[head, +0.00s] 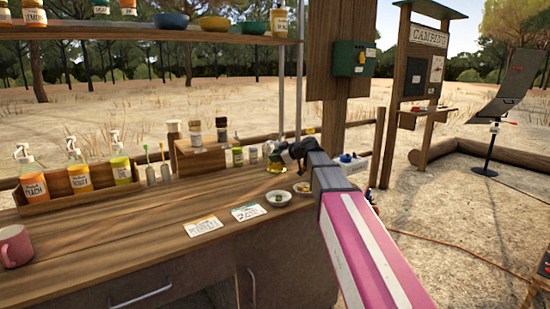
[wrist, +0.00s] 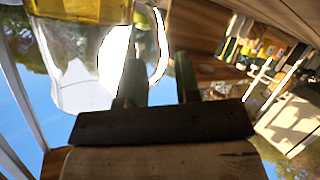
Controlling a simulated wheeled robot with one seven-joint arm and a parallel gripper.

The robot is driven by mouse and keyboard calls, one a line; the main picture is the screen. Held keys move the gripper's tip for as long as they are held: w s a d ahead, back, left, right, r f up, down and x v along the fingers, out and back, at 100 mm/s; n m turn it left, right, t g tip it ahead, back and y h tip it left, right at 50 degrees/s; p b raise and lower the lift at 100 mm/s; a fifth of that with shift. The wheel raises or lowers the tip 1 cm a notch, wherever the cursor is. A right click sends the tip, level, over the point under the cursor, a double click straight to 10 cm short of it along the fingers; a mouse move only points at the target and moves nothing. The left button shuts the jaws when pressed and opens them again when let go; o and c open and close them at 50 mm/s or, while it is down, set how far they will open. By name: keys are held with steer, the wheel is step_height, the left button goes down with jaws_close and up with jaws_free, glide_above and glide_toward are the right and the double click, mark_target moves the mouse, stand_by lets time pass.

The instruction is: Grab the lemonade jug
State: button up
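The lemonade jug (head: 274,168) stands at the far right end of the wooden counter. In the head view only its yellow bottom part shows, and the rest is hidden behind my gripper (head: 284,156). In the wrist view the picture is turned over. The clear jug (wrist: 80,88) with yellow lemonade is at the upper left, and its curved clear handle (wrist: 165,45) comes down between my fingers. My gripper (wrist: 160,72) is open, with one finger on each side of the handle and gaps visible. I cannot tell whether either finger touches it.
Two small bowls (head: 278,198) sit just in front of the jug. Small jars (head: 238,156) and a wooden riser (head: 200,147) are to its left. Two cards (head: 202,226) lie nearer on the counter. A shelf (head: 150,37) with bowls is above, and a post (head: 345,110) stands behind.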

steer(key=x, duration=0.5)
steer(key=shift+r, duration=0.15)
jaws_close()
steer(key=shift+r, duration=0.1)
stand_by(1.1)
